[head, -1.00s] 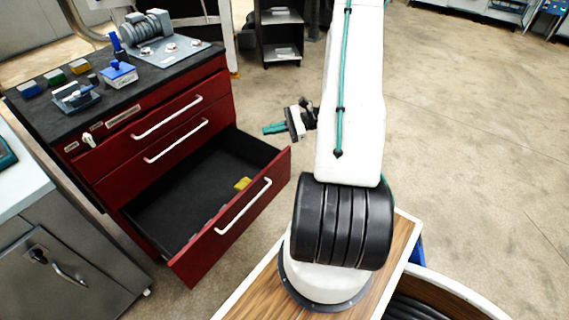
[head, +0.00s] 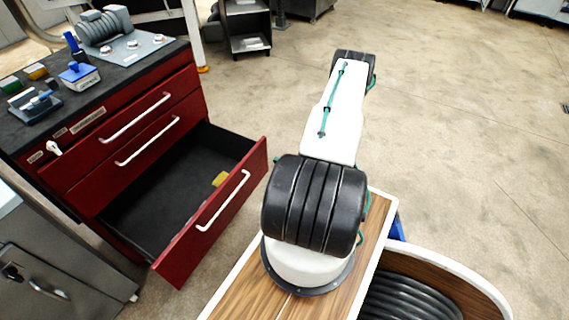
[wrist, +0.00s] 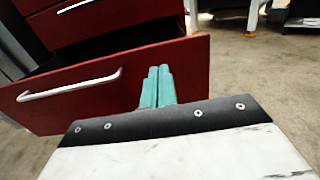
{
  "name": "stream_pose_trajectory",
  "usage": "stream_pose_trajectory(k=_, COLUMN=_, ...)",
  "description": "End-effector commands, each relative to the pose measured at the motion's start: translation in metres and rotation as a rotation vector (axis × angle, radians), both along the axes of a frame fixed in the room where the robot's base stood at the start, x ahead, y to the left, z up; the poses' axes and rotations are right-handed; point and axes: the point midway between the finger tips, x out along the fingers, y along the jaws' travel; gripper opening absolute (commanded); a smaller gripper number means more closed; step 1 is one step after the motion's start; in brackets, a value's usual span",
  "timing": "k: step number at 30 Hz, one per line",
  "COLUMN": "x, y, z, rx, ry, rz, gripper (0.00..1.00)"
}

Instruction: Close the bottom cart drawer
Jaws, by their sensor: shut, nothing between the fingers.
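The red cart (head: 112,110) stands at the left in the head view. Its bottom drawer (head: 240,207) is pulled well out, with a white bar handle (head: 222,200) on its front. The two drawers above it are shut. In the wrist view the drawer front (wrist: 105,95) and its handle (wrist: 70,86) lie ahead and to the left. My gripper (wrist: 157,78) shows there as two teal fingers, shut and empty, pointing at the right part of the drawer front. I cannot tell whether they touch it. In the head view my gripper is hidden behind my arm.
A yellow block (head: 219,179) lies inside the open drawer. Small tools and a grey machine (head: 103,27) are on the cart's black top. A grey cabinet (head: 60,265) stands at the near left.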

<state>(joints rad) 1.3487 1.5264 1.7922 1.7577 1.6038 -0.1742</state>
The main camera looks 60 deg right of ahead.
Motion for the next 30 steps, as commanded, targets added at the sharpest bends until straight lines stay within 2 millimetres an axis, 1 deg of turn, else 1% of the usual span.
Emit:
stream_pose_trajectory(k=1, x=0.013, y=0.002, z=0.000, rx=-0.001, ry=-0.001, rz=0.006, gripper=0.00)
stream_pose_trajectory(k=6, x=0.049, y=0.003, z=0.000, rx=-0.001, ry=-0.001, rz=0.007, gripper=0.00)
stream_pose_trajectory(k=9, x=0.066, y=0.003, z=0.000, rx=-0.001, ry=-0.001, rz=0.005, gripper=0.00)
stream_pose_trajectory(k=12, x=0.079, y=0.004, z=0.000, rx=0.000, ry=-0.001, rz=0.004, gripper=0.00)
stream_pose_trajectory(k=15, x=0.088, y=0.004, z=0.000, rx=-0.001, ry=-0.001, rz=0.003, gripper=0.00)
stream_pose_trajectory(k=18, x=0.091, y=0.003, z=0.000, rx=-0.001, ry=-0.001, rz=0.002, gripper=0.00)
stream_pose_trajectory(k=30, x=0.092, y=0.003, z=0.000, rx=0.000, ry=0.000, rz=0.000, gripper=0.00)
